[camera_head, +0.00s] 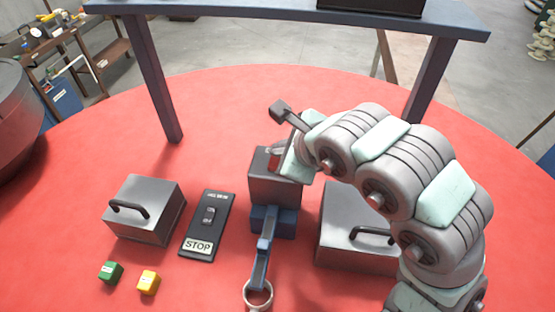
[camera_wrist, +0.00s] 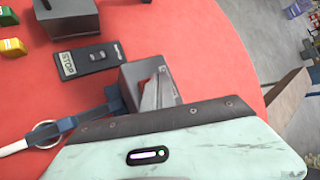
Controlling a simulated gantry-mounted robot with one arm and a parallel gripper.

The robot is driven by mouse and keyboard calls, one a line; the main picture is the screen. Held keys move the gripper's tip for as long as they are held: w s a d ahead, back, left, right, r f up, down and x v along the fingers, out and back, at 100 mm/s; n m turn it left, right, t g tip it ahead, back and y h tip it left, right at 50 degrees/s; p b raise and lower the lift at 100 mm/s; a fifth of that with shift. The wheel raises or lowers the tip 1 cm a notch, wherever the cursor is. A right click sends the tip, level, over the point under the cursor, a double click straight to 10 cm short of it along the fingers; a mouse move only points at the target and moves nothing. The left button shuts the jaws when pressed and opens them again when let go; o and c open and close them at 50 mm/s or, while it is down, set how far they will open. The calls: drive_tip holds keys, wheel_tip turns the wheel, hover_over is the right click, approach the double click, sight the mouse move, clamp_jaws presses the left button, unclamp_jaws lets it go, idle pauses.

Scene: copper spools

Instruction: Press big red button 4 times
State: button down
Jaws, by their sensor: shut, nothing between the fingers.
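A grey box (camera_head: 274,190) stands on a blue base at the middle of the round red table. A small red patch (camera_head: 273,161) shows at its top, beside my gripper; it may be the big red button, mostly hidden. My gripper (camera_head: 276,151) is shut and empty, right over the top of this box. Whether it touches the button I cannot tell. In the wrist view my gripper's fingers (camera_wrist: 158,92) reach over the grey box (camera_wrist: 134,78), and no button is clear there.
A black panel marked STOP (camera_head: 208,226) with a switch lies to the left. A grey box with a handle (camera_head: 150,220), a green cube (camera_head: 111,272) and a yellow cube (camera_head: 148,282) are farther left. A blue clamp (camera_head: 262,262) extends in front. Another handled box (camera_head: 345,225) stands right.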

drive_tip(key=shift+f+b, duration=0.45)
drive_tip(key=shift+b, duration=0.1)
drive_tip(key=shift+f+b, duration=0.4)
drive_tip(key=shift+f, duration=0.2)
idle(0.8)
drive_tip(key=shift+r, duration=1.05)
drive_tip(key=shift+r, duration=0.1)
drive_tip(key=shift+r+p, duration=1.2)
drive_tip(key=shift+r, duration=1.2)
idle(0.7)
